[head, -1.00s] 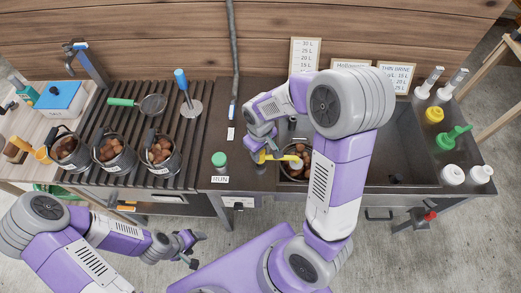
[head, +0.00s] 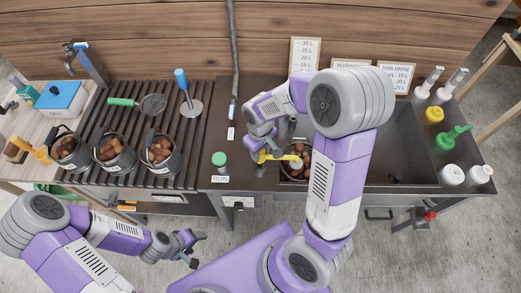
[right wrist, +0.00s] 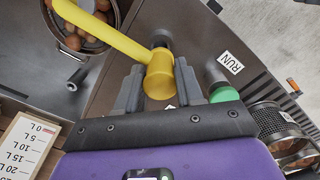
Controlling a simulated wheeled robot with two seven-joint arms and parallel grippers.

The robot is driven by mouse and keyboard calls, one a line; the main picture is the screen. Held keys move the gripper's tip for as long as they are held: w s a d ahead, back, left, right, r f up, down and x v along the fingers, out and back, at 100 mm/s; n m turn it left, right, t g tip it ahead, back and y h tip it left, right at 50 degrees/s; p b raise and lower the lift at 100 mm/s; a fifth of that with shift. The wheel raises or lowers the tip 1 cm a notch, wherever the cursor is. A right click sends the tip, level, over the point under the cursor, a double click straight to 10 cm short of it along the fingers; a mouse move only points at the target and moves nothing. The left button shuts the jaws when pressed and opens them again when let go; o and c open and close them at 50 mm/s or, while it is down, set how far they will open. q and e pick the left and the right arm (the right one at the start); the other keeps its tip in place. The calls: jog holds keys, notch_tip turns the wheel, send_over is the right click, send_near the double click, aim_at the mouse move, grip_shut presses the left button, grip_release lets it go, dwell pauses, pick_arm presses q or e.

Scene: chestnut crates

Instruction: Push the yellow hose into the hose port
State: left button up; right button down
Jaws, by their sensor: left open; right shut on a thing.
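The yellow hose (head: 291,157) shows at my right gripper (head: 262,154) in the head view, reaching right over a pot of chestnuts. In the right wrist view, my right gripper (right wrist: 158,88) is shut on the yellow hose (right wrist: 112,36) at its thick bent end. A dark round fitting (right wrist: 160,37) shows just beyond that end. It may be the hose port; I cannot tell whether the hose touches it or sits in it. My left gripper (head: 191,250) is open and empty, low in front of the bench in the head view.
A green knob (head: 219,159) stands left of my right gripper. Its RUN label (right wrist: 231,62) shows in the right wrist view. The chestnut pot (right wrist: 118,12) is close to the hose. A sink basin (head: 405,150) lies right of my arm. Several chestnut buckets stand on the slatted left bench.

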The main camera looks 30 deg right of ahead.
jog(key=shift+f, duration=0.2)
jog(key=shift+f+b, duration=1.6)
jog(key=shift+f, duration=0.2)
jog(key=c, duration=0.6)
grip_release()
notch_tip(320, 180, up, 8)
jog(key=shift+f+p, duration=0.15)
jog(key=shift+p, duration=0.95)
